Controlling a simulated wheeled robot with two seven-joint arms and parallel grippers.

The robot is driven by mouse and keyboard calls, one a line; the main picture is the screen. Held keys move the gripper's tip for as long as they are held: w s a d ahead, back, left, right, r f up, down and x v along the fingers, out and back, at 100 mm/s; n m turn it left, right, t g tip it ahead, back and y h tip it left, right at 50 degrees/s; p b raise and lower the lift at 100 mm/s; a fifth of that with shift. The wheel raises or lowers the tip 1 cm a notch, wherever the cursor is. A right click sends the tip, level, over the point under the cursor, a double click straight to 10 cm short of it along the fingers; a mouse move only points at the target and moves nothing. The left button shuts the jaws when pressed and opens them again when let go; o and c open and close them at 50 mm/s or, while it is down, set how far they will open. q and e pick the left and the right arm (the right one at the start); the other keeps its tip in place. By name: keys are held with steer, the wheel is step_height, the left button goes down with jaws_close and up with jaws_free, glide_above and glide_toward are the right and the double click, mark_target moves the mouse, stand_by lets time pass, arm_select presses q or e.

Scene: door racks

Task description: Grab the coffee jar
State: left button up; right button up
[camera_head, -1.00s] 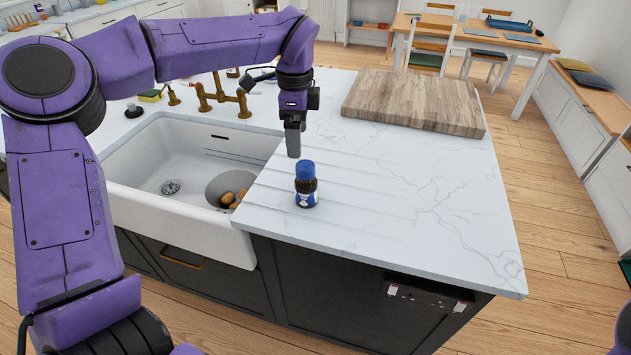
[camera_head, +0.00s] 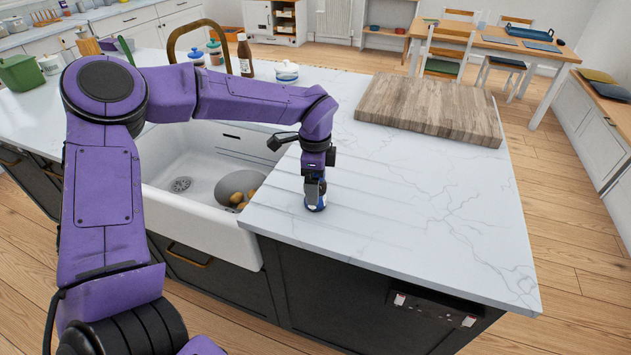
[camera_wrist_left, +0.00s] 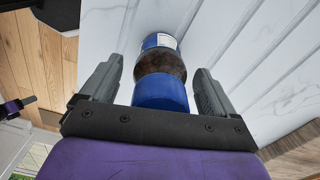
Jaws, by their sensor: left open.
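The coffee jar (camera_head: 316,203) stands on the white marble counter near its front edge, just right of the sink. It has a blue lid, dark contents and a blue and white label. In the left wrist view the jar (camera_wrist_left: 162,65) lies between the two fingers of my left gripper (camera_wrist_left: 160,90), with a gap on each side. My left gripper (camera_head: 315,187) is open and comes down over the jar from above, hiding its upper part in the head view.
A white sink (camera_head: 200,220) with a bowl of brown items (camera_head: 238,190) is left of the jar. A wooden board (camera_head: 430,107) lies behind it to the right. A brown bottle (camera_head: 245,55) and a lidded white pot (camera_head: 287,72) stand at the back. The counter's right side is clear.

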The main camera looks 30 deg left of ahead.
arm_select(q)
steer(key=shift+f, duration=0.25)
steer(key=shift+r, duration=0.1)
steer(key=c, duration=1.2)
steer(key=shift+c, duration=0.3)
steer(key=shift+r, duration=0.1)
